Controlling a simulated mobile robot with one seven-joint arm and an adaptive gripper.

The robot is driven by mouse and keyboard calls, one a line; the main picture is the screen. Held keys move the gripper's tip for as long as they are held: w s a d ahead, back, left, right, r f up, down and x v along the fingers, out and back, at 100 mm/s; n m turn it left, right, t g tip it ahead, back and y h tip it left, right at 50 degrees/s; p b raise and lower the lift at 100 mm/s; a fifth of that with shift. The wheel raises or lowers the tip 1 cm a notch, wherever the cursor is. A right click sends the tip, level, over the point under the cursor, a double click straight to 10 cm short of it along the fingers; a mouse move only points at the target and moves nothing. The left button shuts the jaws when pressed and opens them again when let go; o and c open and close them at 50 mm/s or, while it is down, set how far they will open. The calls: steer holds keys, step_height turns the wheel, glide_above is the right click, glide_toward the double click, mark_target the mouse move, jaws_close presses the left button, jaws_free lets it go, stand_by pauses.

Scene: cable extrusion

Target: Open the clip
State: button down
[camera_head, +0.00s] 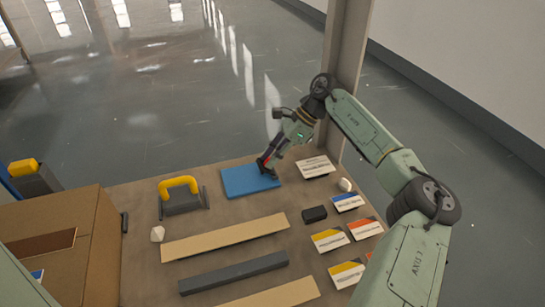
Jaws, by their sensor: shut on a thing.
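My gripper (267,166) points down at the upper right part of a flat blue pad (241,184) on the brown table. Its fingers are dark, with a small patch of red near them. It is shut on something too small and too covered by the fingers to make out. I cannot tell whether this is the clip. A yellow loop on a grey base (184,208) stands upright left of the pad, apart from my gripper. No clip can be clearly identified.
A cardboard box (90,270) stands at the left. Tan strips (225,238), a dark grey bar (233,272), a small black block (314,214) and several printed cards (328,240) lie nearer. A post (346,50) rises behind my arm. Another yellow-topped thing (30,180) is far left.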

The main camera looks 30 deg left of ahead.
steer(key=c, duration=1.5)
jaws_free()
step_height(320, 180, up, 10)
